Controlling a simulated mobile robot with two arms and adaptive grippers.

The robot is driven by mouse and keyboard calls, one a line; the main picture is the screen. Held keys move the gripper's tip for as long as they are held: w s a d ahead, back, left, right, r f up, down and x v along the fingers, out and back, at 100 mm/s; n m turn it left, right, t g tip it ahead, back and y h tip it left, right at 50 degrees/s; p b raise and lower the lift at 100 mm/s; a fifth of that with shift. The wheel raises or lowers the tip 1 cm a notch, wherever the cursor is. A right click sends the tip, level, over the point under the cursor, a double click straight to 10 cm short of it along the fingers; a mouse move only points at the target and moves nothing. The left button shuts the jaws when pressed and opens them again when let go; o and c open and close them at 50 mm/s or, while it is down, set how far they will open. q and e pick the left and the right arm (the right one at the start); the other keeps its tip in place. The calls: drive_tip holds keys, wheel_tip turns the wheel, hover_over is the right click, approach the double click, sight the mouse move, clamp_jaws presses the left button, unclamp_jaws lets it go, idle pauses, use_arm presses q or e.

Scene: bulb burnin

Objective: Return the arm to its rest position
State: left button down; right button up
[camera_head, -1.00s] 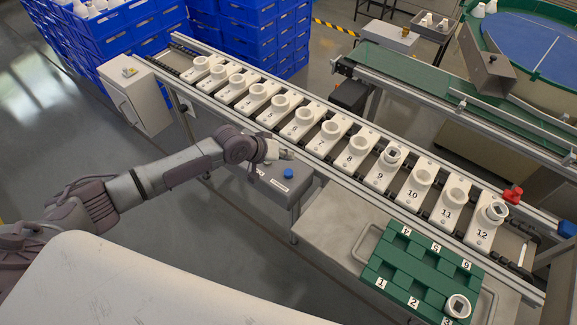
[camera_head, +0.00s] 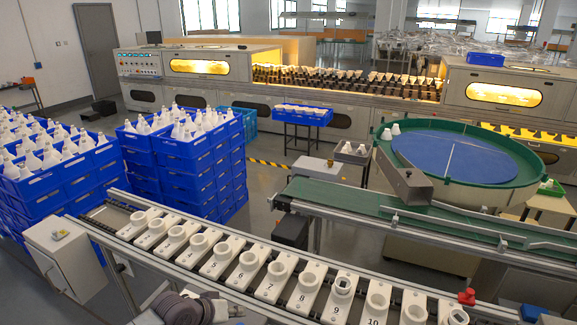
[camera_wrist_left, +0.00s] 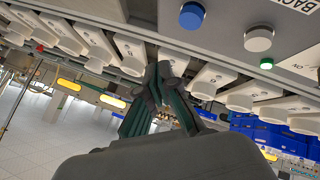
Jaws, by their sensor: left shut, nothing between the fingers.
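My left arm (camera_head: 185,308) shows only in part at the bottom edge of the head view, just in front of the conveyor. Its fingers are hard to make out there. In the left wrist view my left gripper (camera_wrist_left: 163,76) is shut and empty, with its fingertips together. A grey control box with a blue button (camera_wrist_left: 192,15), a pale round button (camera_wrist_left: 259,38) and a green light (camera_wrist_left: 267,63) shows beyond the gripper. I cannot tell whether the gripper touches anything. My right gripper is in neither view.
A conveyor (camera_head: 105,228) carries a row of numbered white socket carriers (camera_head: 222,257) across the front. Blue crates (camera_head: 180,150) with white bulbs stand behind it at left. A green belt (camera_head: 370,200) and a round blue-topped table (camera_head: 455,160) stand at right. A grey cabinet (camera_head: 65,260) stands at the conveyor's left end.

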use_arm(q)
drive_tip(key=s+d+m, duration=0.1)
drive_tip(key=s+d, duration=0.2)
drive_tip(key=s, duration=0.2)
drive_tip(key=s+d+m+g, duration=0.1)
drive_tip(key=s+d, duration=0.2)
drive_tip(key=s, duration=0.2)
drive_tip(key=s+d+m, duration=0.1)
drive_tip(key=s+d, duration=0.2)
drive_tip(key=s, duration=0.2)
drive_tip(key=shift+s+f+m+g, duration=0.1)
drive_tip(key=shift+f+m+g, duration=0.25)
drive_tip(key=shift+m+g, duration=0.05)
drive_tip(key=s+a+r+g+y, duration=0.25)
drive_tip(key=s+a+y, duration=0.25)
drive_tip(key=s+a, duration=0.9)
drive_tip(key=s+d+f, duration=0.1)
drive_tip(key=s+f, duration=0.2)
drive_tip(key=f, duration=1.1)
drive_tip(key=s+f, duration=0.2)
drive_tip(key=f, duration=1.3)
drive_tip(key=s+a+f+g+b, duration=0.1)
drive_tip(key=s+a+f, duration=0.1)
drive_tip(key=s+f, duration=1.2)
drive_tip(key=shift+s+a+f+g+y, duration=0.15)
drive_tip(key=shift+s+a+g+y, duration=0.2)
drive_tip(key=shift+s, duration=0.5)
